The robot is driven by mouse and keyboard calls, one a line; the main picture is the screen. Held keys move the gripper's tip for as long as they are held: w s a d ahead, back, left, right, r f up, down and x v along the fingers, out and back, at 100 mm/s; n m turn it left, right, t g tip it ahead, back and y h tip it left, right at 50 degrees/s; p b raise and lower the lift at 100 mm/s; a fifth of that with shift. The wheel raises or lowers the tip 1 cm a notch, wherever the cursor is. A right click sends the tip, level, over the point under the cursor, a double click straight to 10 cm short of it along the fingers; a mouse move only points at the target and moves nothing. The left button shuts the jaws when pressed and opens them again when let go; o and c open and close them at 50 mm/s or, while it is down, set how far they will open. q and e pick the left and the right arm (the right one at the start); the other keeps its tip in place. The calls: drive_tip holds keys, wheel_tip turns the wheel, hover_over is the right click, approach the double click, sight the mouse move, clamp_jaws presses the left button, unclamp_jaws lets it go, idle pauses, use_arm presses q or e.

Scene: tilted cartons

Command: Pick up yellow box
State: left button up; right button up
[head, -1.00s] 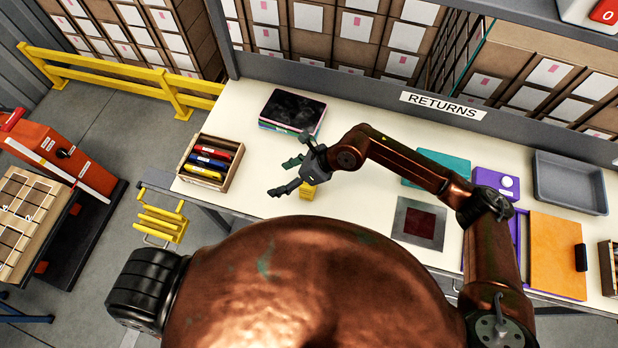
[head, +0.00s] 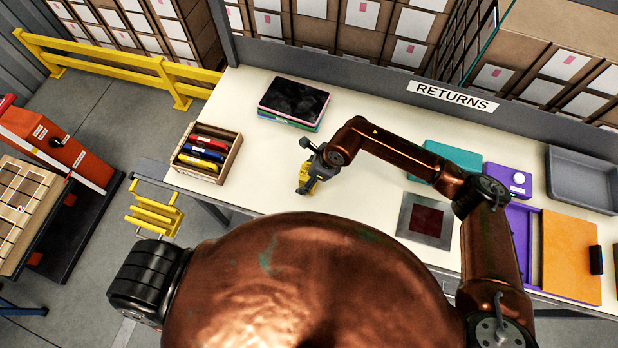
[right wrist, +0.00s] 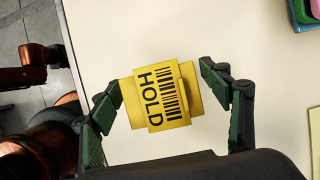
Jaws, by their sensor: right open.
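The yellow box (right wrist: 158,97) carries a barcode and the word HOLD on its top face. In the right wrist view it lies between the two green-padded fingers of my right gripper (right wrist: 163,98), with a gap visible on each side. In the head view the yellow box (head: 308,187) is on the table and partly hidden under my right gripper (head: 305,180). The right gripper is open and points down at the box. My left gripper is not in view.
A wooden crate (head: 237,160) with colored items stands left on the white table (head: 270,190). A dark-topped stack (head: 293,102) lies behind the box. A grey plate with a dark red square (head: 426,220) and a grey tray (head: 583,180) are to the right.

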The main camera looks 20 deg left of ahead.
drive_tip(key=shift+x, duration=1.75)
drive_tip(key=shift+w, duration=0.1)
drive_tip(key=c, duration=1.5)
drive_tip(key=shift+o, duration=0.2)
